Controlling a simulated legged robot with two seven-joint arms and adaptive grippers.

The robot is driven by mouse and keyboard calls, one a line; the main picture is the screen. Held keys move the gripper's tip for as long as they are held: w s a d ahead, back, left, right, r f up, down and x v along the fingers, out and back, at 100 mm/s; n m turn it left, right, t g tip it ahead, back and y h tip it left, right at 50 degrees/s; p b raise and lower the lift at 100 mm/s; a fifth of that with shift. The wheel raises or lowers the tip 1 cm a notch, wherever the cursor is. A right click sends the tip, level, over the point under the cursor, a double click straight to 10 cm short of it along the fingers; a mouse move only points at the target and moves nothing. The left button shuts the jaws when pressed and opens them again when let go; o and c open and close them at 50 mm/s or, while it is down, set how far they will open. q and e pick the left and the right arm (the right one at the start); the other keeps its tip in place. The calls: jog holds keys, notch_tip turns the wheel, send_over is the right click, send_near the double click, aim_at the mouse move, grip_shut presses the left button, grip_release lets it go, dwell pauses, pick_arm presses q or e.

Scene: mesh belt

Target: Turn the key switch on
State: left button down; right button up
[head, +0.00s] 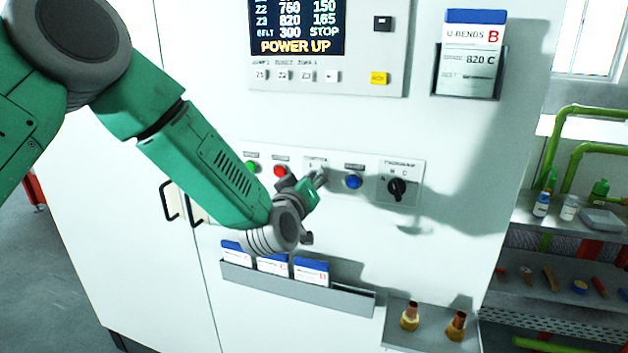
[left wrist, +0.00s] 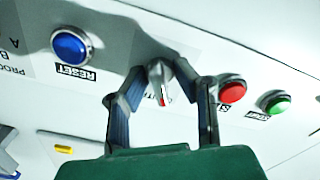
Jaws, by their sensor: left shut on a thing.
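The key switch (left wrist: 160,72) is a small grey metal piece with a red mark on the control panel, between the blue and red buttons in the left wrist view. My left gripper (head: 314,182) reaches the panel from the lower left. Its two fingers stand on either side of the key switch and are shut on it. In the head view the gripper covers most of the switch. The exact angle of the key is hard to read. My right gripper is not in view.
The panel (head: 335,168) also carries a green button (head: 251,167), a red button (head: 280,171), a blue RESET button (head: 353,181) and a black selector (head: 397,188). The screen (head: 297,25) reads POWER UP. A card rack (head: 300,288) and a small shelf with brass fittings (head: 430,332) lie below.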

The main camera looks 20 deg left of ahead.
pick_arm(q)
jog(key=shift+s+a+f, duration=0.1)
jog(key=shift+a+f, duration=0.1)
jog(key=shift+f, duration=0.1)
jog(key=shift+s+d+m, duration=0.1)
jog(key=shift+d+m, duration=0.25)
jog(key=shift+m, duration=0.05)
jog(key=shift+d+r+m, duration=0.1)
jog(key=shift+m, duration=0.2)
jog(key=shift+a+m+b, duration=0.25)
jog(key=shift+m+b, duration=0.25)
jog(key=shift+m, duration=0.7)
jog(key=m+b, duration=0.1)
jog(key=m, duration=0.2)
jog(key=shift+d+m, duration=0.15)
jog(key=shift+m, duration=0.15)
jog(key=shift+m+b, duration=0.65)
jog(key=shift+m, duration=1.65)
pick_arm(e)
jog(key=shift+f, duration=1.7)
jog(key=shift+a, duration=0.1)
